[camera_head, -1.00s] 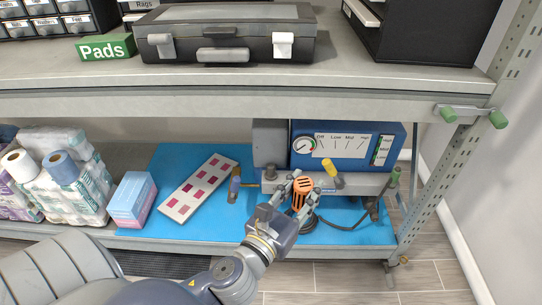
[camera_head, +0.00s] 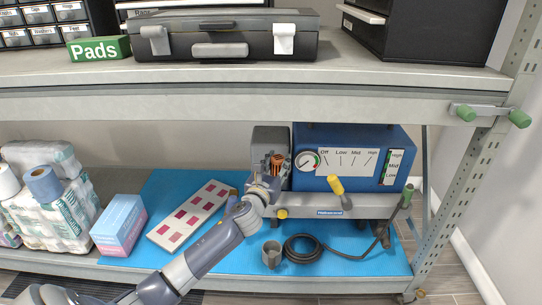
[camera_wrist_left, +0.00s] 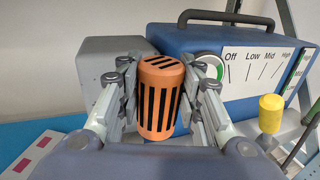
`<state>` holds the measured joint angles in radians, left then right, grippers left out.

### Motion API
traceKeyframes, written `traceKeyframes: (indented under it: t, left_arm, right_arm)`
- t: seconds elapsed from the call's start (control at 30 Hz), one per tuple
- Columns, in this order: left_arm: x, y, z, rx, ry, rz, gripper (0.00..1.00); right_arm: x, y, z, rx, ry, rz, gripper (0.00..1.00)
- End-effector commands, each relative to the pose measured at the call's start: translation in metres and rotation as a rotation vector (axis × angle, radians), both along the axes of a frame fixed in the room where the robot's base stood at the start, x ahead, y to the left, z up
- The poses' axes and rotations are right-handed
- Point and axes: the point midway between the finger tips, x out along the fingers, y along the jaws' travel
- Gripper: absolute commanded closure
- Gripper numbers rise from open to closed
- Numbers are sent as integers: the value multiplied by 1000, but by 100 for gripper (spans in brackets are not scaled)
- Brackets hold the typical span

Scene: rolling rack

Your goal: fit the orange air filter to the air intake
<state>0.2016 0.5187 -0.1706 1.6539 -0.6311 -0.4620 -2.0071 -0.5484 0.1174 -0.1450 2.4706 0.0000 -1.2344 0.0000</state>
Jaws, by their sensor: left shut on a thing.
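The orange air filter (camera_wrist_left: 160,97), a slotted cylinder, stands upright between the fingers of my left gripper (camera_head: 275,168), which is shut on it. In the head view the filter (camera_head: 277,160) shows in front of the grey block (camera_head: 267,139) at the left end of the blue compressor (camera_head: 352,160). In the left wrist view the grey block (camera_wrist_left: 118,62) is behind and left of the filter. I cannot tell whether filter and block touch. The air intake itself is not clearly seen. My right gripper is not in view.
A grey cup (camera_head: 271,254) and a coiled black hose (camera_head: 303,247) lie on the blue mat (camera_head: 230,262). A yellow-handled lever (camera_head: 337,186) stands at the compressor's front. The upper shelf (camera_head: 240,104) overhangs. A colour card (camera_head: 193,215) lies to the left.

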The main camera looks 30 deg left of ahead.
Motion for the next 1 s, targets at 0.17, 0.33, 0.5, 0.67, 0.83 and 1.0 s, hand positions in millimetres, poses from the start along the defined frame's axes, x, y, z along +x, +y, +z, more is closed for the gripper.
traceKeyframes:
  t: [0.17, 0.33, 0.5, 0.67, 0.83, 1.0]
  left_arm:
    - [18, 33, 11, -10, -6, 42, 91]
    - [21, 39, 12, -14, -6, 48, 91]
    - [21, 38, 12, -13, -5, 48, 91]
    - [20, 38, 13, -14, -6, 47, 91]
    - [20, 38, 13, -16, -5, 46, 91]
    - [20, 38, 14, -20, -6, 44, 91]
  right_arm:
    - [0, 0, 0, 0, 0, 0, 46]
    - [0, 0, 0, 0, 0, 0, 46]
    - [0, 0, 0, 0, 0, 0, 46]
    - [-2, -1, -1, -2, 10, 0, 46]
    - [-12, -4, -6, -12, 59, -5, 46]
    - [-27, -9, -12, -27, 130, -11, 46]
